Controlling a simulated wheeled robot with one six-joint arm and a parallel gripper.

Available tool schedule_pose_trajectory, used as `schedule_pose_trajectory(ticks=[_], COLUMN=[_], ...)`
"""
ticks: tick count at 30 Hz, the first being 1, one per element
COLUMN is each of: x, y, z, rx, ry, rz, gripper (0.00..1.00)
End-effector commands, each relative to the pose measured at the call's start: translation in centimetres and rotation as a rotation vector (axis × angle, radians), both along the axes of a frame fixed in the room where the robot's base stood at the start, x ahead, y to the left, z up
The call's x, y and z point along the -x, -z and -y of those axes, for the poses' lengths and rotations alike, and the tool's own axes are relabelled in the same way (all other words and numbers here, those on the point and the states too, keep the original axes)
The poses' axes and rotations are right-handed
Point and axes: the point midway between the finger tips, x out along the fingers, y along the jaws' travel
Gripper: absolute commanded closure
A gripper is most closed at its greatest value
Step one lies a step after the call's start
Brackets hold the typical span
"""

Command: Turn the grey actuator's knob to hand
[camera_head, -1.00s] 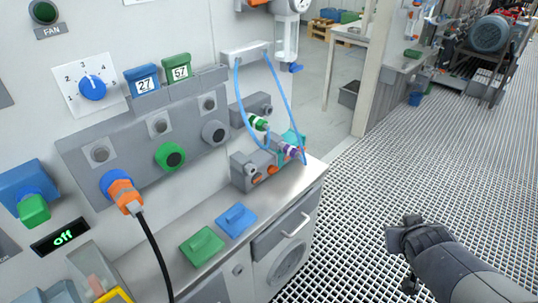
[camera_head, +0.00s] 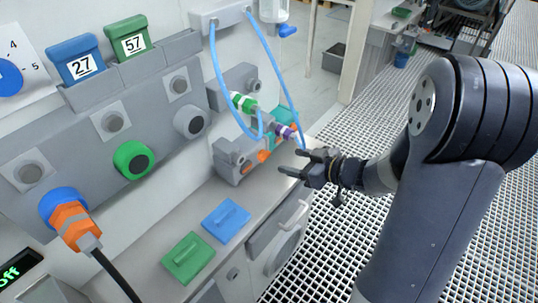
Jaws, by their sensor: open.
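A grey actuator-like block (camera_head: 230,153) stands at the back of the steel counter, with a small orange part (camera_head: 263,155) on its right side. A second grey box (camera_head: 228,84) is fixed to the wall above it, with a round dark knob or port (camera_head: 254,86) on its face. I cannot tell for sure which one is the grey actuator, and no knob marking is readable. A teal unit (camera_head: 281,140) sits just right of the lower block, partly hidden by fittings. My gripper (camera_head: 290,161) is open and empty, right of the lower block and apart from it, fingers pointing left.
A blue lid (camera_head: 226,221) and a green lid (camera_head: 188,257) lie on the counter (camera_head: 158,236). A handle (camera_head: 294,217) sticks out in front.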

Motion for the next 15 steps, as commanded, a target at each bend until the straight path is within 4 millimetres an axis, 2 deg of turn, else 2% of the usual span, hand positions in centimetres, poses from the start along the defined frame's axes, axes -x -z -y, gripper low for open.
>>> schedule_pose_trajectory(ticks=[9,15], x=[-3.3,-4.6], y=[2.5,3.2], z=[-4.5,-6.0], rx=[0.000,0.001], ry=[-0.003,0.000], rz=[-0.002,0.000], gripper=[0.40,0.40])
